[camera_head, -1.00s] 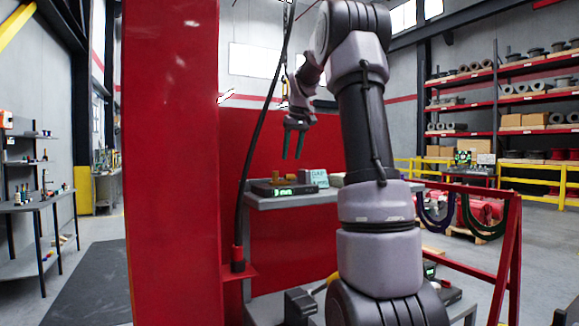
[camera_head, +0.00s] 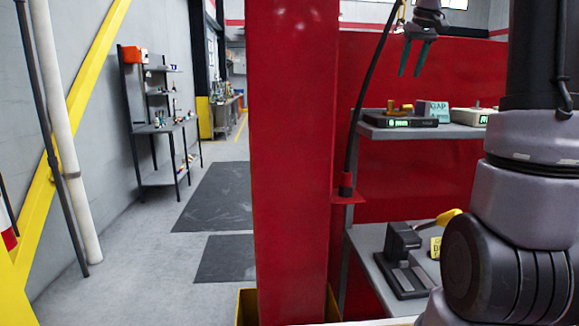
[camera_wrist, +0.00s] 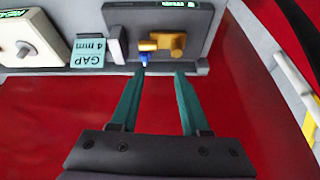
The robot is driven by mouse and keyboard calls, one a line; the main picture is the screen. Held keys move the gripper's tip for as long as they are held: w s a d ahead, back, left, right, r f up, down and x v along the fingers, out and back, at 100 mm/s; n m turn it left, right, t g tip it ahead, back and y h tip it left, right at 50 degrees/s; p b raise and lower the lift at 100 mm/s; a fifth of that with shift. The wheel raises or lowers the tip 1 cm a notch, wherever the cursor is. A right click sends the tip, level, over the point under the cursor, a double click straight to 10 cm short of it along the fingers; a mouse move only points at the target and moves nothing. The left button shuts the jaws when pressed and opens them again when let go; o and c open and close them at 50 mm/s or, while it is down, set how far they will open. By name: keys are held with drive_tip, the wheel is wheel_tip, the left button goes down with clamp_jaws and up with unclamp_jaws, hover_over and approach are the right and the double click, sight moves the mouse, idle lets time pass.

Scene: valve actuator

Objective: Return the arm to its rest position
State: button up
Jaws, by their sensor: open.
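My gripper (camera_head: 418,56) hangs at the upper right of the head view, its two dark teal fingers pointing down and apart. It is above the grey shelf and touches nothing there. In the wrist view my gripper (camera_wrist: 158,85) is open and empty, with red panel behind its fingers. My arm fills the right side of the head view, and its upper part is cut off by the frame.
A shelf (camera_head: 375,131) bears a dark device with a green display (camera_head: 398,122), a "GAP" sign (camera_head: 433,110) and a pale device (camera_head: 470,116). A red column (camera_head: 292,170) stands left of it. A black clamp-like tool (camera_head: 402,245) sits lower. Floor at left is clear.

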drive_tip(key=s+a+f+m+t, duration=0.1)
drive_tip(key=s+a, duration=0.4)
drive_tip(key=s, duration=0.3)
drive_tip(key=s+a+f+m, duration=0.1)
drive_tip(key=s+a+f, duration=0.1)
drive_tip(key=s+a, duration=0.45)
drive_tip(key=s+a+f+y, duration=0.1)
drive_tip(key=s+a+f, duration=0.1)
drive_tip(key=s+f, duration=0.2)
drive_tip(key=s+a+f+m+t, duration=0.1)
drive_tip(key=s+f, duration=0.3)
drive_tip(key=s, duration=0.6)
drive_tip(key=shift+a+f+m+y, duration=0.3)
drive_tip(key=shift+a+y, duration=0.05)
drive_tip(key=shift+y, duration=0.05)
